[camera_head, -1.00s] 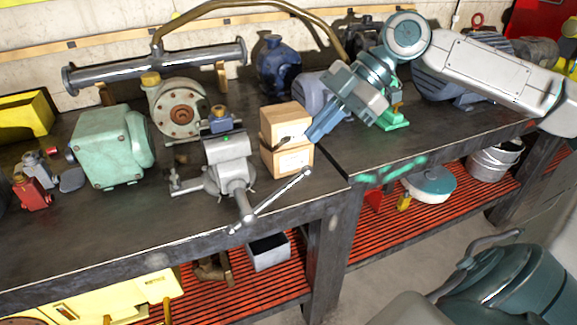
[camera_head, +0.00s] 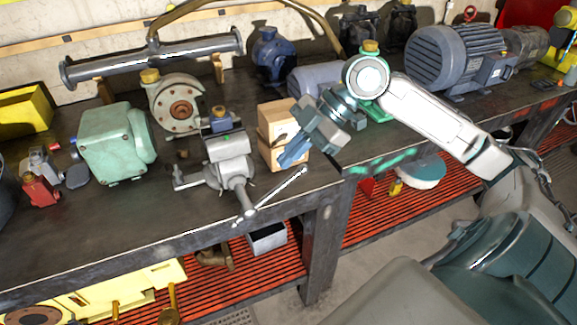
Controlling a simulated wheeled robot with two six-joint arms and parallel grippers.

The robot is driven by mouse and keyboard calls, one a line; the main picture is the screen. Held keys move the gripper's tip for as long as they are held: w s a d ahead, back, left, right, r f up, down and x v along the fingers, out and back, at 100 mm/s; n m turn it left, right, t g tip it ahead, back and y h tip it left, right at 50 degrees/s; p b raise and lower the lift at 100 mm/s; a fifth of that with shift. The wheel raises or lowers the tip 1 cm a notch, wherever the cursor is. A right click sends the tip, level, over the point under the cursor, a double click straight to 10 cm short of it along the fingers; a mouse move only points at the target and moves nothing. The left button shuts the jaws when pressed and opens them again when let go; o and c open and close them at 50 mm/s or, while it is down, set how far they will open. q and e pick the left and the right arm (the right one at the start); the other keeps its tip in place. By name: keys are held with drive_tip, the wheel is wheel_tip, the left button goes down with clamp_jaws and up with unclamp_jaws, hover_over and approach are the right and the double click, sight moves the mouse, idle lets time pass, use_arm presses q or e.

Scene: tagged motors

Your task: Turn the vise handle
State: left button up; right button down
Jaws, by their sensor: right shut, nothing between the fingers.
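The grey metal vise (camera_head: 230,165) stands near the front edge of the workbench, with a small blue part with a yellow cap (camera_head: 220,120) above its jaws. Its handle (camera_head: 270,195), a thin bar, slants from the lower left up to the right at the vise's front. My right gripper (camera_head: 290,158) is shut and empty. Its blue fingers point down and left, above the upper right end of the handle and in front of the wooden boxes, apart from the handle. My left gripper is not in view.
Two stacked wooden boxes (camera_head: 268,152) stand right behind my right gripper. A green motor housing (camera_head: 115,145) is left of the vise. A large grey-blue motor (camera_head: 455,55) sits at the back right. Below the bench is a red slatted shelf (camera_head: 385,215).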

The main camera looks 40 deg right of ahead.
sight(289, 180)
drive_tip(key=f, duration=0.1)
drive_tip(key=f+p, duration=0.1)
drive_tip(key=f, duration=0.3)
drive_tip(key=shift+w+p, duration=0.35)
drive_tip(key=shift+w, duration=0.05)
drive_tip(key=shift+w+d+f, duration=0.1)
drive_tip(key=shift+f, duration=0.15)
